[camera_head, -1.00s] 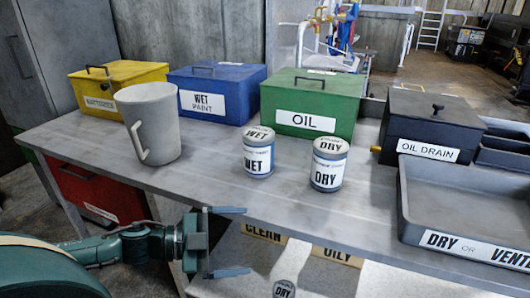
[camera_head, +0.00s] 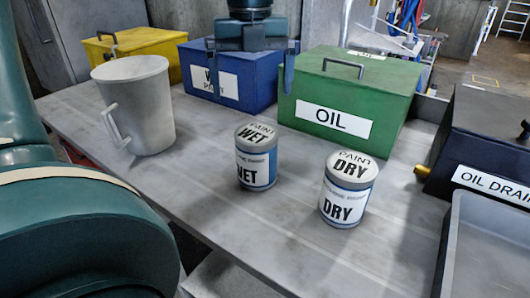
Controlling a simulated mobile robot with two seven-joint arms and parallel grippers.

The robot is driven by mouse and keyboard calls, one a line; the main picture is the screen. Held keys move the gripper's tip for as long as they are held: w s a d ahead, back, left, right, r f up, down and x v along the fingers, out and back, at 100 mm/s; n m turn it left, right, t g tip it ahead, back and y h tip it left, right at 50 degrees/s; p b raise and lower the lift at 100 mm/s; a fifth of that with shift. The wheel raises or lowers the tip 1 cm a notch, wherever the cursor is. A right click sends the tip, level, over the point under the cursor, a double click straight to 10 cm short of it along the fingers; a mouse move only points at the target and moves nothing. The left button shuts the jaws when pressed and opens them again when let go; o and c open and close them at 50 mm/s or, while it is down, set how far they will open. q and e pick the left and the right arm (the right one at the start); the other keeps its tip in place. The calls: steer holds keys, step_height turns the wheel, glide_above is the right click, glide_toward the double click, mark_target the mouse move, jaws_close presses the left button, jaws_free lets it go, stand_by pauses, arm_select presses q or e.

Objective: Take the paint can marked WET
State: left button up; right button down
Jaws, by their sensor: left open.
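The paint can marked WET (camera_head: 256,160) stands upright on the grey bench, with a grey lid and a white and blue label. The similar can marked DRY (camera_head: 347,190) stands just right of it, apart from it. My left gripper (camera_head: 250,82) hangs at the top of the view with its fingers pointing down. It is open and empty, in front of part of the blue WET PAINT box and higher in the picture than the WET can. My right gripper is not in view.
A grey mug (camera_head: 140,105) stands left of the cans. The yellow box (camera_head: 150,52), blue box (camera_head: 232,88) and green OIL box (camera_head: 350,95) line the back. The OIL DRAIN box (camera_head: 485,150) and grey tray (camera_head: 490,245) are at right. Bench between mug and WET can is clear.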

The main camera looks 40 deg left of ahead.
arm_select(q)
glide_above(256, 133)
steer(key=f, duration=0.3)
steer(key=s+f, duration=0.1)
steer(key=f, duration=0.1)
steer(key=shift+a+f, duration=0.1)
steer(key=shift+f, duration=0.05)
steer(key=f, duration=0.4)
steer(key=w+f+b, duration=0.1)
steer(key=f, duration=0.1)
steer(key=shift+f, duration=0.2)
steer(key=shift+c, duration=0.6)
steer(key=shift+r, duration=0.1)
steer(key=c, duration=1.6)
